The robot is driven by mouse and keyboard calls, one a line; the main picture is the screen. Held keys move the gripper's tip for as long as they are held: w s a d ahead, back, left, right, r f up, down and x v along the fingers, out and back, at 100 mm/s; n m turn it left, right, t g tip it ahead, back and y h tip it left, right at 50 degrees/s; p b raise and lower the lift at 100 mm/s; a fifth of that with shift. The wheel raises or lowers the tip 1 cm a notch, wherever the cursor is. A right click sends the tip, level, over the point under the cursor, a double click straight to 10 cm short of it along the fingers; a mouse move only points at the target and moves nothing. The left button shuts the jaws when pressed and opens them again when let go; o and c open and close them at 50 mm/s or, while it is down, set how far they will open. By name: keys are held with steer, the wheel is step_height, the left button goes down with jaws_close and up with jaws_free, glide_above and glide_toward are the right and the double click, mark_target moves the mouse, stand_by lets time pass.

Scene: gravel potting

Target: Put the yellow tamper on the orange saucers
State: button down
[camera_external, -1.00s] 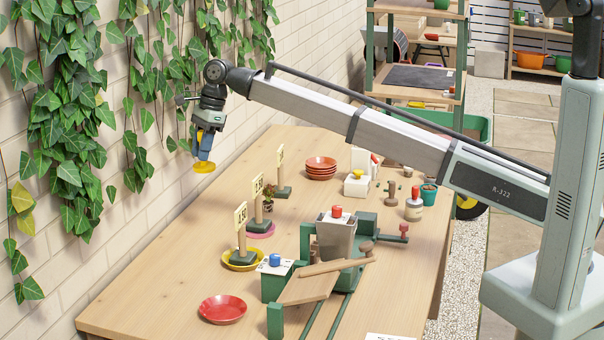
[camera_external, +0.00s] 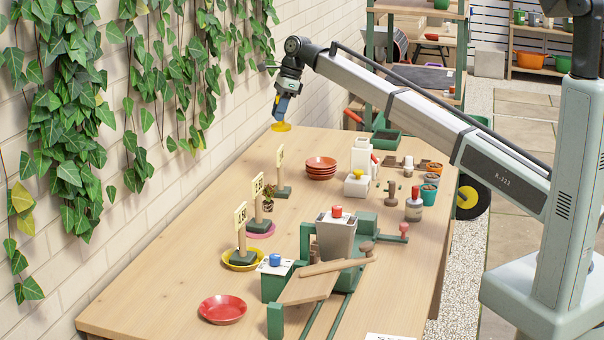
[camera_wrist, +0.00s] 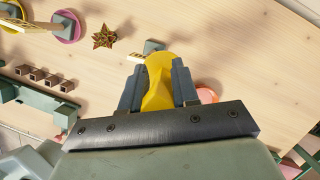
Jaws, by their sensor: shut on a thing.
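The yellow tamper (camera_external: 281,127) is in my gripper (camera_external: 282,108), which is shut on it, with its round yellow end pointing down. It hangs in the air above the far left part of the table. The wrist view shows the tamper (camera_wrist: 158,80) between the two dark fingers of my gripper (camera_wrist: 158,88). The stack of orange saucers (camera_external: 321,173) stands on the table to the right of and nearer than the tamper. In the wrist view part of the orange saucers (camera_wrist: 208,94) shows beside the right finger, the rest hidden.
Sign stands occupy the yellow saucer (camera_external: 229,263) and pink saucer (camera_external: 270,232); another sign stand (camera_external: 282,190) is near the stack. A white box with a yellow top (camera_external: 356,187) is right of it. A red saucer (camera_external: 222,309) lies at the front left.

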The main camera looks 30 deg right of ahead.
steer(key=w+d+m, duration=0.2)
steer(key=w+d, duration=0.2)
steer(key=d, duration=1.2)
glide_above(319, 162)
steer(key=shift+s+f, duration=0.15)
steer(key=shift+f, duration=7.35)
steer(key=shift+f, duration=0.15)
steer(key=c, duration=0.8)
jaws_free()
steer(key=shift+c, duration=0.2)
steer(key=v, duration=1.2)
steer(key=shift+s, duration=0.25)
